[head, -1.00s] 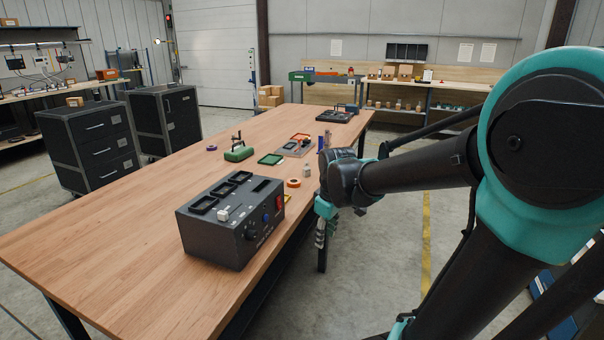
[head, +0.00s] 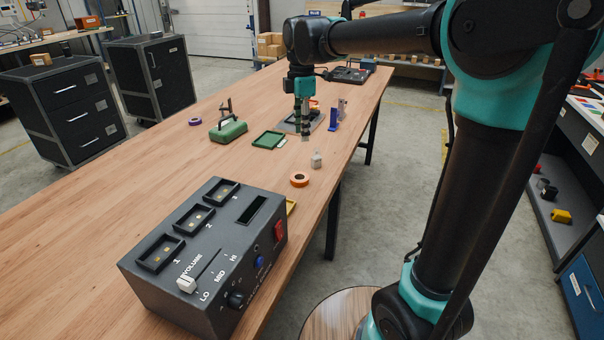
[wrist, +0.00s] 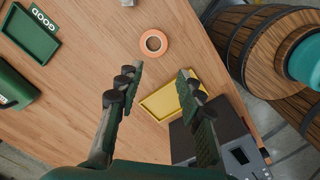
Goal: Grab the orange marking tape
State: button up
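The orange marking tape (head: 299,179) is a flat roll lying on the wooden table near its right edge, just beyond the dark control box. It also shows in the wrist view (wrist: 153,42), lying flat on the wood, with its centre hole facing up. My gripper (head: 304,135) hangs over the table, beyond the tape in the head view. In the wrist view my gripper (wrist: 160,75) has its two fingers spread wide with nothing between them. The tape lies ahead of the fingertips, apart from them.
The dark control box (head: 205,262) stands at the table's front. A yellow tray (wrist: 168,98) lies beside it. A green tray (head: 268,140), a green clamp-like device (head: 228,130), a small grey-white item (head: 316,160) and a blue block (head: 334,118) stand around the tape. Bare wood lies left of it.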

send_over(301, 181)
jog(key=f, duration=0.7)
jog(key=w+f, duration=0.1)
jog(key=f, duration=0.2)
jog(key=shift+d+f, duration=0.1)
jog(key=shift+f, duration=0.25)
jog(key=shift+s+f, duration=0.25)
jog(key=shift+f, duration=1.25)
jog(key=shift+s+f, duration=0.2)
jog(key=shift+f, duration=1.3)
grip_shut()
